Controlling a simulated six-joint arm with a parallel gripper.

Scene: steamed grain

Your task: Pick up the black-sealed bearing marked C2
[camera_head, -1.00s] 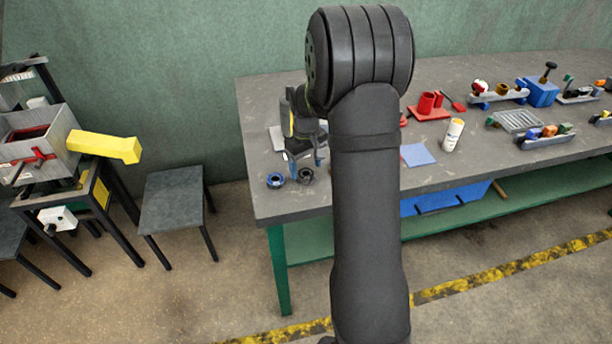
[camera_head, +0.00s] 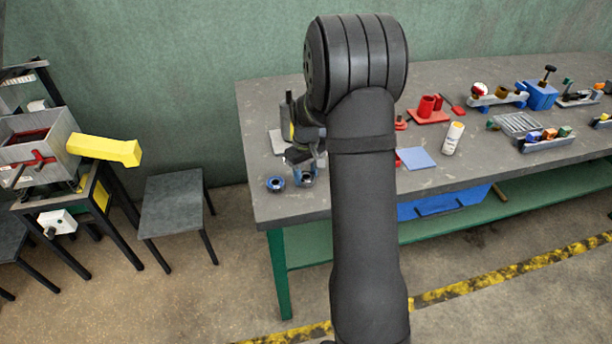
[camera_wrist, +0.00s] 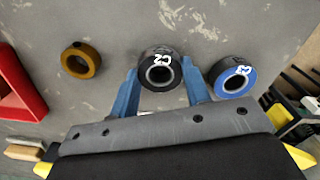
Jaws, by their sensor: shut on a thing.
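The black-sealed bearing marked C2 (camera_wrist: 159,71) is between the two blue fingers of my gripper (camera_wrist: 160,88) in the wrist view. The fingers are shut on its sides. In the head view my gripper (camera_head: 305,177) is low at the near left part of the table, and the arm hides part of it. A blue-sealed bearing (camera_wrist: 233,77) with a white marking, which looks like C3, lies to the right of the right finger, apart from it. It also shows in the head view (camera_head: 276,184).
A brown ring (camera_wrist: 81,60) lies left of the gripper, with a red part (camera_wrist: 18,90) farther left. The table's left edge is close to the gripper.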

